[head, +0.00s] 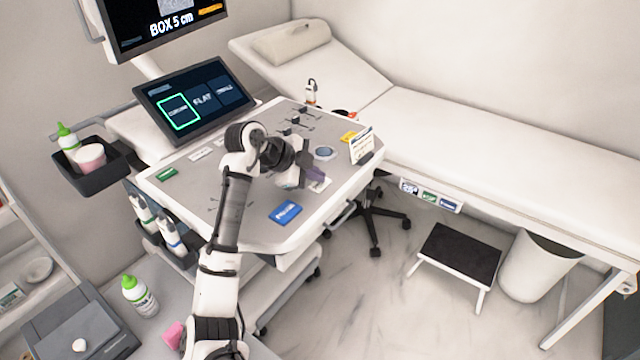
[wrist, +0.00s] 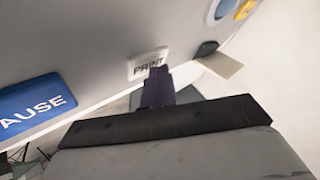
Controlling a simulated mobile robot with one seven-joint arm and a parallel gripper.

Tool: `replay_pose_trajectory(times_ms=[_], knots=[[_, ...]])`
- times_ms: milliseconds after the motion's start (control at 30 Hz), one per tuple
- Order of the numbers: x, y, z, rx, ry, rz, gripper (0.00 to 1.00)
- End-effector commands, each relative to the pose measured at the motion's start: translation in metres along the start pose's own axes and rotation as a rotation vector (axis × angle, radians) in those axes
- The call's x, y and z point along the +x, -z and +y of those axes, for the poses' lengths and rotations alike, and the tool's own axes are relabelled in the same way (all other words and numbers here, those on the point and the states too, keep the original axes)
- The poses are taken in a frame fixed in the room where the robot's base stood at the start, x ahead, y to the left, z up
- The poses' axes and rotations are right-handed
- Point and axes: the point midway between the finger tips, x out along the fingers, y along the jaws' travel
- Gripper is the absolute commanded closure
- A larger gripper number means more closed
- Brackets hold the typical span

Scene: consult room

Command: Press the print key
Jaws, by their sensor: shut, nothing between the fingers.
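The white print key (wrist: 146,62) is on the grey console panel in the wrist view, its dark lettering partly covered by my fingertips. In the head view a white corner of the print key (head: 320,186) shows beside my fingers. My gripper (head: 314,174) is shut and empty, with its dark purplish fingers over the right side of the console. In the wrist view the tips of my gripper (wrist: 158,72) overlap the key's lower right part. I cannot tell whether they touch it.
The blue pause key (head: 286,212) lies to the left of the print key. A small sign (head: 361,145) stands at the console's right edge, near a round blue-grey control (head: 325,153) and a yellow key (head: 348,137). A tilted touchscreen (head: 195,98) is at the back.

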Motion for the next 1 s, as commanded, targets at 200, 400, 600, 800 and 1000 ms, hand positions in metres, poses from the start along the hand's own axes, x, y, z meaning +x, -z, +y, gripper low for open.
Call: replay_pose_trajectory(times_ms=[200,400,600,800,1000], knots=[[0.0024,-0.0017,0.0018,0.0,0.0,0.0,1.0],[0.0042,-0.003,0.0031,0.0,0.0,0.0,1.0],[0.0046,-0.0035,0.0035,-0.001,-0.001,0.0,1.0],[0.0044,-0.0032,0.0033,-0.001,-0.001,0.0,1.0],[-0.0016,0.0011,-0.0012,-0.001,-0.001,0.0,1.0]])
